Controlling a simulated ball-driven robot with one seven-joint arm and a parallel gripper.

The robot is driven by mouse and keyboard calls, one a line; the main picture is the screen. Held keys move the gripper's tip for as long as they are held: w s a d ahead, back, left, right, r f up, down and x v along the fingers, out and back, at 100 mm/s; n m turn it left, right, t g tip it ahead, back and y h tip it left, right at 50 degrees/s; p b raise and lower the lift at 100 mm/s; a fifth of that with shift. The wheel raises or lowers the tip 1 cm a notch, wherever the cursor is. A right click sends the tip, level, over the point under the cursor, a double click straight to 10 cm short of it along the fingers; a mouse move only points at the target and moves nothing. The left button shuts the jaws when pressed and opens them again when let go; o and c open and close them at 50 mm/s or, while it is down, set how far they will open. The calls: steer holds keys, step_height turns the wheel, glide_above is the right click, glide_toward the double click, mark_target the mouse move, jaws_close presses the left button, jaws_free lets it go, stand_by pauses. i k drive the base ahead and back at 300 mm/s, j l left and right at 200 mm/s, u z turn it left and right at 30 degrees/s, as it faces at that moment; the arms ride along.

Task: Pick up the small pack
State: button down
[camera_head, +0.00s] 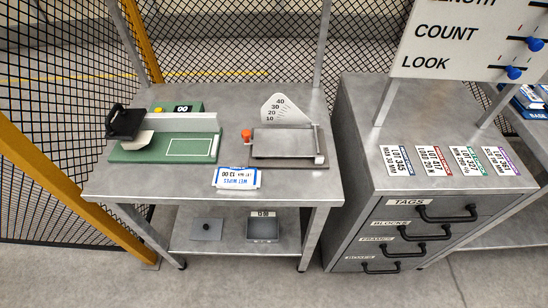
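My gripper is not in view.
A grey drawer cabinet (420,225) with several printed tags on top stands to the right. A sign board (470,40) rises above it. Black mesh fencing with yellow posts (75,190) closes the left and back. The lower shelf (235,232) holds a grey bin. Floor in front is clear.

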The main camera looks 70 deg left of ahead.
mark_target(224, 177)
steer(key=u, duration=1.75)
